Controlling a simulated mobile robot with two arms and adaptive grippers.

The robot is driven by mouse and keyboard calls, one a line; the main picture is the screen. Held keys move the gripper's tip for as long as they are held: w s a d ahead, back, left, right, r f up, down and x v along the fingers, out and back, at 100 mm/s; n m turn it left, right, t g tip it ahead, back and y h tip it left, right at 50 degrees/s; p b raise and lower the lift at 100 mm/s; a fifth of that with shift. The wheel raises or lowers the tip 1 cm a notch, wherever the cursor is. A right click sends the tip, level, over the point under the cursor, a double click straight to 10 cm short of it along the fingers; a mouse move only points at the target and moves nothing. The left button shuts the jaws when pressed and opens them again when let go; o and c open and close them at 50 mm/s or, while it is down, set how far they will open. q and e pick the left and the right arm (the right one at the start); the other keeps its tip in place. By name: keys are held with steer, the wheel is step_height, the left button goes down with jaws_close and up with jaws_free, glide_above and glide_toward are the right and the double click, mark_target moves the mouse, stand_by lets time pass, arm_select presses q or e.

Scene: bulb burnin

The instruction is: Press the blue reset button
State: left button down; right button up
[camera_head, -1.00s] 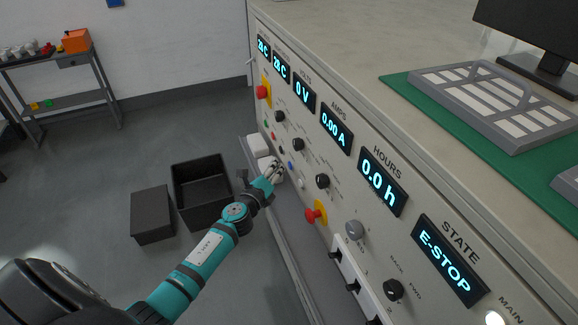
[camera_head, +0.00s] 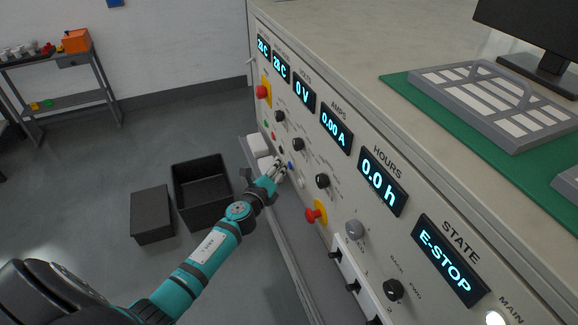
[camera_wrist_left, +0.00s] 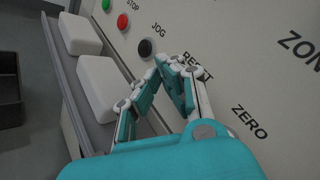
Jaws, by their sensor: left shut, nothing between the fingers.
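The small blue reset button (camera_head: 290,165) is on the sloping front panel (camera_head: 330,165), in the row of coloured buttons. My left gripper (camera_head: 282,168) is shut and empty, its fingertips just left of the blue button in the head view. I cannot tell whether they touch it. In the left wrist view the closed fingertips (camera_wrist_left: 172,62) lie by the RESET label (camera_wrist_left: 197,68) and hide the blue button. My right gripper is not in view.
A black button (camera_wrist_left: 145,48) marked JOG, a red one (camera_wrist_left: 122,21) and a green one are alongside. White blocks (camera_wrist_left: 108,88) sit on the ledge below. A red emergency stop (camera_head: 314,216) and black knob (camera_head: 322,181) are nearby. An open black bin (camera_head: 203,205) stands on the floor.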

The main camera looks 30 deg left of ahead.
arm_select(q)
steer(key=shift+w+d, duration=0.25)
steer(key=shift+w, duration=0.05)
stand_by(0.6)
steer(key=shift+a, duration=0.1)
steer(key=shift+s+a, duration=0.45)
steer(key=shift+s, duration=0.2)
steer(key=s+a, duration=0.3)
steer(key=shift+s+a, duration=0.15)
steer(key=shift+s, duration=0.25)
stand_by(0.3)
stand_by(0.5)
